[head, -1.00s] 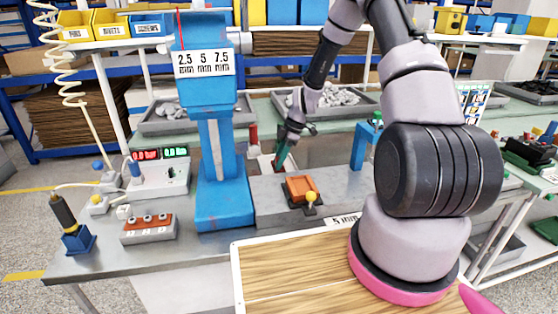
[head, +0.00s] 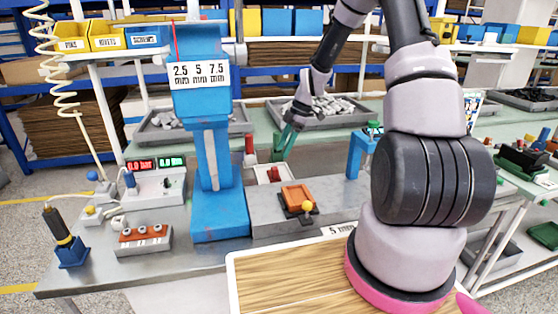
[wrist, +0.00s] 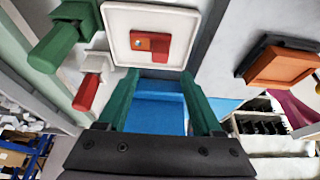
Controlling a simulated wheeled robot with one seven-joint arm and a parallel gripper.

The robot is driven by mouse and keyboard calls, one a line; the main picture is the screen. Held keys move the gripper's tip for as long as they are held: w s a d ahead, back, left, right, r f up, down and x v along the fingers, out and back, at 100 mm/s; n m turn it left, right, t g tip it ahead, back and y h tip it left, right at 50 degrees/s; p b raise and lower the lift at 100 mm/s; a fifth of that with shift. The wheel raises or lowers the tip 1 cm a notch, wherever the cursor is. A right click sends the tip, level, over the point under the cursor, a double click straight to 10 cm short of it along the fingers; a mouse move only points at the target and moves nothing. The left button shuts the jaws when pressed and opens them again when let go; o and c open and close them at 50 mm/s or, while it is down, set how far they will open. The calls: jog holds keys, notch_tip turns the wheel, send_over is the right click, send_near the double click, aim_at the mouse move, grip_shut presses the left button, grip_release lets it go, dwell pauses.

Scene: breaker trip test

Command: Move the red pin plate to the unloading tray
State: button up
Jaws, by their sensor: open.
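The red pin plate (wrist: 150,42) appears as a small red piece with a round pale spot, inside a square white tray (wrist: 120,15). I take this white tray for the unloading tray, though no label shows. In the head view my gripper (head: 285,148) is above and behind the tray, clear of the red piece.
A green post (wrist: 62,38) and a red post (wrist: 92,85) stand beside the tray. An orange plate (head: 297,197) with a yellow knob sits on the grey block. The blue column (head: 215,165) stands left, a blue stand (head: 358,152) right.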

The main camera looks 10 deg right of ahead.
jog(key=s+d+r+m+t+h, duration=0.15)
jog(key=s+r+m, duration=0.35)
jog(key=r, duration=0.6)
jog(key=s+r+m+t+h, duration=0.15)
jog(key=s+r+m, duration=0.4)
jog(key=r, duration=0.65)
jog(key=s+r+m+t, duration=0.2)
jog(key=s+r+m, duration=0.2)
jog(key=s+m, duration=0.2)
jog(key=s+r+m+t, duration=0.2)
jog(key=s+r+m, duration=0.3)
jog(key=s, duration=0.6)
jog(key=shift+s+d+r+m+y, duration=0.25)
jog(key=shift+d+r+m+y, duration=0.1)
jog(key=shift+d, duration=0.1)
